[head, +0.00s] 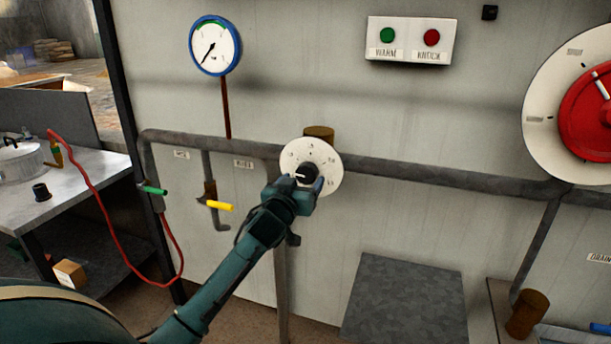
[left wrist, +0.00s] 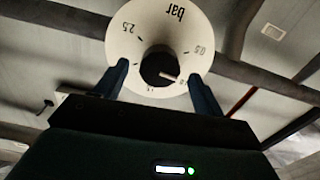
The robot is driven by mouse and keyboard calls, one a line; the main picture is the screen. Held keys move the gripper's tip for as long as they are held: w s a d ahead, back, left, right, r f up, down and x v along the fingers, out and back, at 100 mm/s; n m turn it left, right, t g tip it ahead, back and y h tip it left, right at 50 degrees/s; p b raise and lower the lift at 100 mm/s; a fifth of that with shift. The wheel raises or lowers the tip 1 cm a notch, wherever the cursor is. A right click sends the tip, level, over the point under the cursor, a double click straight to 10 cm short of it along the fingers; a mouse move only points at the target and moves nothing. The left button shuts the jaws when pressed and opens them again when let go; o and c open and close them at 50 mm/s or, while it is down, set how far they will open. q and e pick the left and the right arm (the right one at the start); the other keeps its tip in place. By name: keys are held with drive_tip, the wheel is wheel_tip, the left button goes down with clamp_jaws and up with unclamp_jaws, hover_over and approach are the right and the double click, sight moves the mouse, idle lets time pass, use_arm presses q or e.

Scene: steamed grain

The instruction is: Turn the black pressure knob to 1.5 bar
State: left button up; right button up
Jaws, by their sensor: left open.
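The black pressure knob (head: 309,173) sits in the middle of a round white dial (head: 328,157) on the wall pipe. It also shows in the left wrist view (left wrist: 157,66), where the dial appears upside down with "bar", 2.5 and 0.5 legible. The knob's white pointer line points left in the head view, towards a mark partly hidden in the wrist view. My left gripper (head: 306,184) is open, its two fingers on either side of the knob in front of the dial; I cannot tell whether they touch it. My right gripper is not in view.
A blue-rimmed gauge (head: 215,46) hangs above left, its needle pointing lower left. Green (head: 154,190) and yellow (head: 219,206) valve handles are left of the dial. A button panel (head: 409,40) and a large red wheel (head: 590,112) are to the right.

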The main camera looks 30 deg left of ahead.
sight(305, 177)
use_arm(q)
drive_tip(key=shift+x, duration=1.7)
drive_tip(key=shift+c, duration=0.3)
drive_tip(key=c, duration=0.9)
